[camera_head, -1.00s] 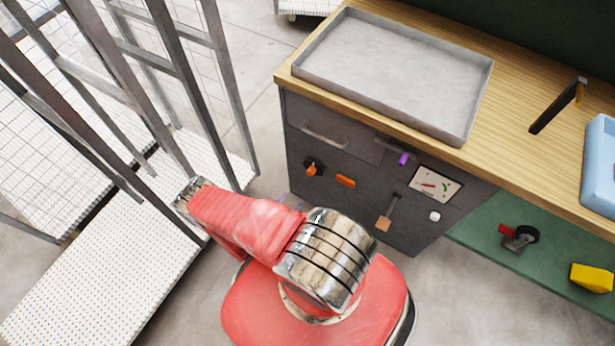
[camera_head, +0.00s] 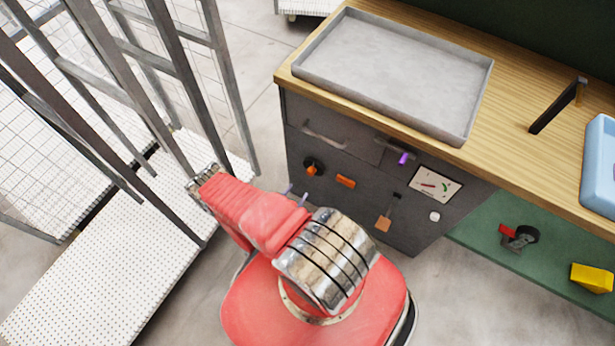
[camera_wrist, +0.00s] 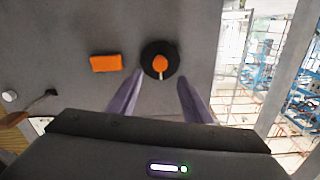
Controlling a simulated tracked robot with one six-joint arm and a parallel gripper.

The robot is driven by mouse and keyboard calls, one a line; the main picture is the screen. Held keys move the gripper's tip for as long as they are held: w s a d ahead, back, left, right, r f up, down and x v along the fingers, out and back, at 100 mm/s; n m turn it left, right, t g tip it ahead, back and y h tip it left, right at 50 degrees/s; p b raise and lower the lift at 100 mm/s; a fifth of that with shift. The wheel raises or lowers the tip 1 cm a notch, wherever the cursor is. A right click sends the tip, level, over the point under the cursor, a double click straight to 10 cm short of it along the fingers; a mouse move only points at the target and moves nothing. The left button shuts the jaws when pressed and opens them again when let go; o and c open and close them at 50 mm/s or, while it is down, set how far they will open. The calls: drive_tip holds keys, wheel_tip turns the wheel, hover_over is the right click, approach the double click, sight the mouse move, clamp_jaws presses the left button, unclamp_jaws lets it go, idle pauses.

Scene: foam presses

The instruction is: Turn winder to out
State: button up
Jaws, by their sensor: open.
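A round black knob with an orange grip (camera_head: 311,170), apparently the winder, is on the left of the dark cabinet front. The wrist view shows this knob (camera_wrist: 160,61) face on, with a small pale mark at the lower end of its orange grip. My gripper (camera_wrist: 161,80) is open and empty. Its two purple fingers stand apart on either side of the knob's lower part in the picture. I cannot tell whether they touch it. In the head view the fingertips of my gripper (camera_head: 297,194) show just below the knob, past my red arm.
An orange block (camera_head: 345,181) sits beside the knob, with a lever (camera_head: 386,222), gauge (camera_head: 435,185) and white button (camera_head: 434,216) further right. A drawer handle (camera_head: 323,136) is above. A grey tray (camera_head: 465,125) lies on the worktop. Wire-mesh racks (camera_head: 130,90) stand left.

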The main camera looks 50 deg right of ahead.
sight(310, 174)
drive_tip(key=shift+w+d, duration=0.15)
drive_tip(key=shift+d, duration=1.55)
drive_tip(key=shift+w+d, duration=0.15)
drive_tip(key=shift+d, duration=1.6)
drive_tip(key=shift+w+d, duration=0.15)
drive_tip(key=shift+d, duration=1.55)
drive_tip(key=shift+c, duration=0.3)
drive_tip(key=c, duration=0.9)
drive_tip(key=shift+a, duration=0.35)
drive_tip(key=shift+c, duration=0.5)
drive_tip(key=shift+d, duration=0.3)
